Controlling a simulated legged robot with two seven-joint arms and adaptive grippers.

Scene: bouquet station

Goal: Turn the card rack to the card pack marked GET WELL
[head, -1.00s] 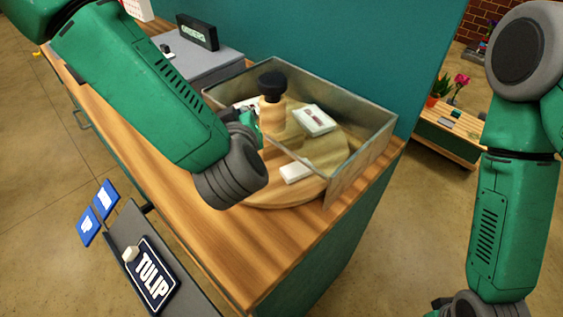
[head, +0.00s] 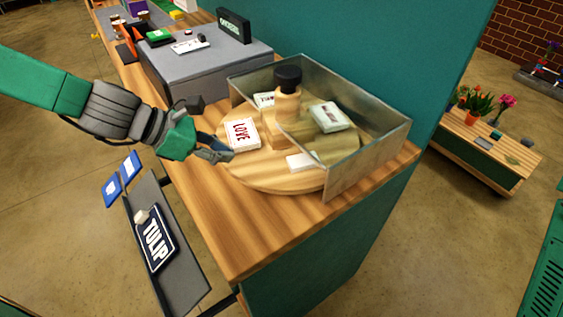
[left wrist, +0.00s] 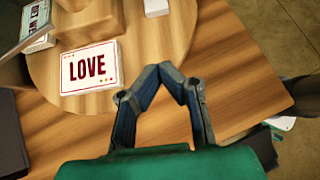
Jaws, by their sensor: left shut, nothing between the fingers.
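The round wooden card rack (head: 265,178) stands on the counter, with a wooden post and black knob (head: 288,77) at its centre. A white card pack marked LOVE (head: 242,134) lies on its open left side; it also shows in the left wrist view (left wrist: 90,68). My left gripper (head: 226,155) is shut and empty at the rack's left edge, beside the LOVE pack. My right gripper is out of view.
Clear panels (head: 368,160) wall the rack's back and right side. A grey box (head: 205,68) with a black sign stands behind left. A TULIP sign (head: 156,243) is on a tray below the counter's front edge. The front counter corner is bare.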

